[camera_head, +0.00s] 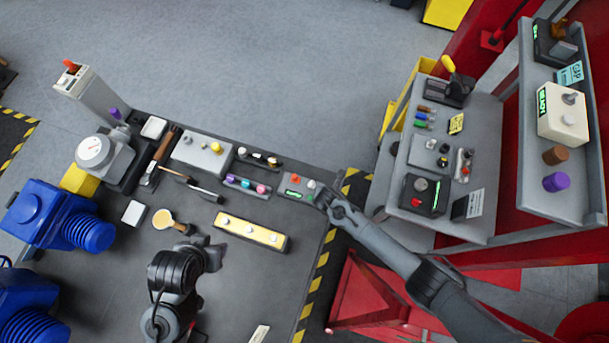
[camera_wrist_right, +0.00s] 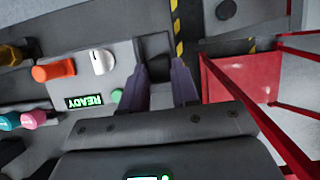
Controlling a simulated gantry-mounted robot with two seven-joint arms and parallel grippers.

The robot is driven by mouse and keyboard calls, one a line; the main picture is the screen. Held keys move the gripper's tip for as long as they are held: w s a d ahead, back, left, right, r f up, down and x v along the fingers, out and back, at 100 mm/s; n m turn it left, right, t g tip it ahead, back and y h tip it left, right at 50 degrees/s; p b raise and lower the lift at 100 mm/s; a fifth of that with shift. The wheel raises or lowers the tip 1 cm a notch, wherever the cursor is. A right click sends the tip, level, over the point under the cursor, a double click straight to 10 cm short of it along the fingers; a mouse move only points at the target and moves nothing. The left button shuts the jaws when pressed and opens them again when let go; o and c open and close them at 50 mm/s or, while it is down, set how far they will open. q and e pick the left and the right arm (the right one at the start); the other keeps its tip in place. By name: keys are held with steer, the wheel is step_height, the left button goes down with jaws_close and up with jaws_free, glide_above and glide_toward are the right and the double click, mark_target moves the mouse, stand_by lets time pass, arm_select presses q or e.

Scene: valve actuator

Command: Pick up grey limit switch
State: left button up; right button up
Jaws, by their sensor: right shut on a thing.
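My right gripper (camera_head: 324,197) is at the right edge of the dark workbench, beside the grey control box with a green display (camera_head: 297,187). In the right wrist view its two dark fingers (camera_wrist_right: 161,84) are shut on a small grey block (camera_wrist_right: 163,98), which looks like the grey limit switch. The block is mostly hidden by the fingers in the head view. The control box (camera_wrist_right: 95,72), with its orange knob, silver knob and READY display, is just left of the fingers. My left gripper (camera_head: 205,246) is over the bench; its fingers are not clear.
Tools and parts line the back. A grey shelf (camera_head: 490,150) and red frame (camera_head: 375,295) stand at right.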

jaws_close()
steer(key=shift+r, duration=0.15)
